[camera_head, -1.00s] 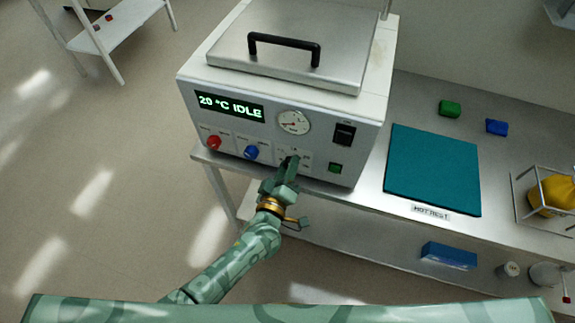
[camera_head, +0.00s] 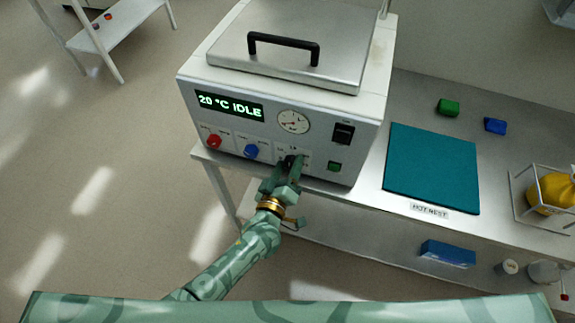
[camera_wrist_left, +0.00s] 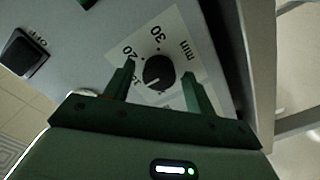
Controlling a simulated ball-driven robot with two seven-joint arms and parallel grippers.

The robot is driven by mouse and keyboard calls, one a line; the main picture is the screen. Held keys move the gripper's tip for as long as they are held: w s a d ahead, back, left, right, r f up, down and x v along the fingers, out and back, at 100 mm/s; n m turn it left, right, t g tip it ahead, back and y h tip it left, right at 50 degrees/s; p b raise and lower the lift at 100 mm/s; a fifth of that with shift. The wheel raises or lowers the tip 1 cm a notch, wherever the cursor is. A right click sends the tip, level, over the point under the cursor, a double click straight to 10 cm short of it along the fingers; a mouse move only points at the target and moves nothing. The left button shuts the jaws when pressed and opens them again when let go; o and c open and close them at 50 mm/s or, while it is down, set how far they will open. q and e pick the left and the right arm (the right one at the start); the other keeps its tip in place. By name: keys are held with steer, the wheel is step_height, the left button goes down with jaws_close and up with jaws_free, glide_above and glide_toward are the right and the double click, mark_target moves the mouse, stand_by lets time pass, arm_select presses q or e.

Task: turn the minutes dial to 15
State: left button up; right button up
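The minutes dial (camera_wrist_left: 158,72) is a round black knob on a white scale plate marked "min", with 20 and 30 readable in the left wrist view. Its white pointer mark faces the lower left in that view, and the number near there is partly hidden by a finger. My left gripper (camera_wrist_left: 160,76) is open, with one green finger on each side of the dial and a visible gap on both sides. In the head view my left gripper (camera_head: 293,162) is at the front panel and covers the dial. My right gripper is not in view.
The panel carries a red knob (camera_head: 213,142), a blue knob (camera_head: 251,151), a gauge (camera_head: 293,122), a black switch (camera_head: 343,133) and a green button (camera_head: 334,166). The display (camera_head: 230,106) reads "20 °C IDLE". A teal mat (camera_head: 432,170) lies on the bench to the right.

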arm_select(q)
steer(key=shift+s, duration=0.1)
steer(key=shift+s+a+r, duration=0.1)
steer(key=shift+s+a, duration=0.05)
steer(key=shift+s, duration=0.2)
steer(key=p+v, duration=0.2)
steer(key=v, duration=1.3)
steer(key=shift+s+p, duration=0.2)
steer(key=shift+p, duration=0.1)
